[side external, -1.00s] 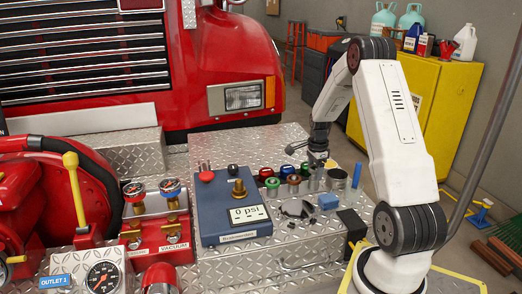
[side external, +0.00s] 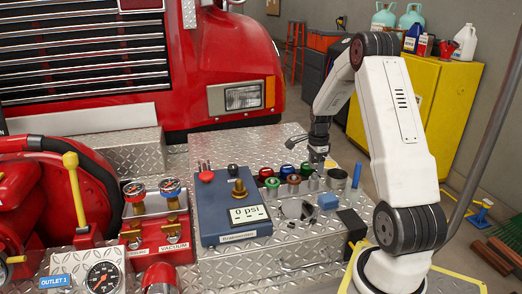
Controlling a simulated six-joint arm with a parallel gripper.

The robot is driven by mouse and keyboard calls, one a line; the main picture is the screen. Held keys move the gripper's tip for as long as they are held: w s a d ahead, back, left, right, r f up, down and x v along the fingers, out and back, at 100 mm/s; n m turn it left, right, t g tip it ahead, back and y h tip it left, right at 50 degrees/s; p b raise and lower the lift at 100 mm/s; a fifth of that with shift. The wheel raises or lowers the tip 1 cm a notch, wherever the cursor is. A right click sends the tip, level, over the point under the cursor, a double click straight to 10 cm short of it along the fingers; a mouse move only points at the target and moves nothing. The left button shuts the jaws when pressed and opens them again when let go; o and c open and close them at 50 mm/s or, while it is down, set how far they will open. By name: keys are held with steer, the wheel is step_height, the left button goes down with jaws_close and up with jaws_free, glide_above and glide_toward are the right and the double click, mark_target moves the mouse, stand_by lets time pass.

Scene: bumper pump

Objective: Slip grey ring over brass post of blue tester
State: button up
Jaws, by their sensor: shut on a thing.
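The fingers and the piece are too small to show the grip clearly.
A red gauge unit (side external: 157,235) flanks the tester's left.

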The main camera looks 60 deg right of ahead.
steer(key=w+a+r+n, duration=0.2)
steer(key=w+a+r, duration=0.1)
steer(key=w+a, duration=0.65)
step_height(320, 180, up, 3)
steer(key=n, duration=0.3)
glide_above(239, 180)
steer(key=shift+f, duration=0.1)
steer(key=shift+f, duration=0.1)
steer(key=shift+f, duration=1.9)
steer(key=shift+f, duration=2.15)
stand_by(1.2)
steer(key=o, duration=0.8)
